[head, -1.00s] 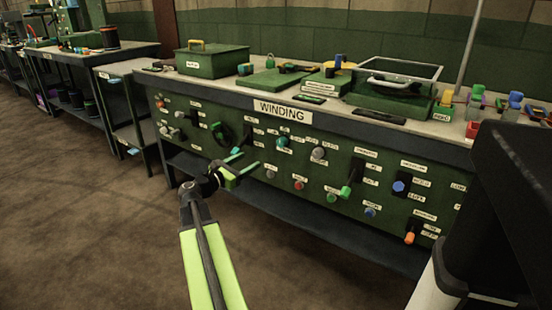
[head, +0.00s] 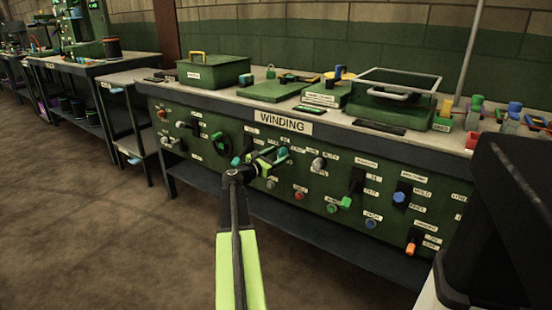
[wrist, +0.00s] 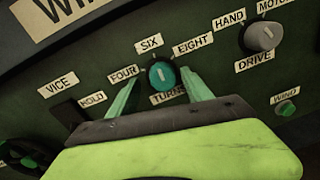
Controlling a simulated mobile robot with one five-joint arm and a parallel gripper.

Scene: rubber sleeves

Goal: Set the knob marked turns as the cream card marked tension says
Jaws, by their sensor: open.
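The turns knob (wrist: 161,75) is a round teal knob on the dark green panel, with labels FOUR, SIX and EIGHT around it and TURNS below. Its pale pointer line stands about upright, toward SIX. My gripper (wrist: 165,88) is open and empty, with one teal finger low on each side of the knob; I cannot tell whether either touches it. In the head view my gripper (head: 270,157) is at the panel front below the WINDING sign. No card marked tension can be read; small labels on the bench top are too small to make out.
The bench top (head: 225,92) holds a green box (head: 213,71), a framed tray (head: 397,92) and several coloured parts. Nearby on the panel are a grey drive knob (wrist: 262,36), a green wind button (wrist: 286,108) and the vice switch (wrist: 68,114). Floor at left is clear.

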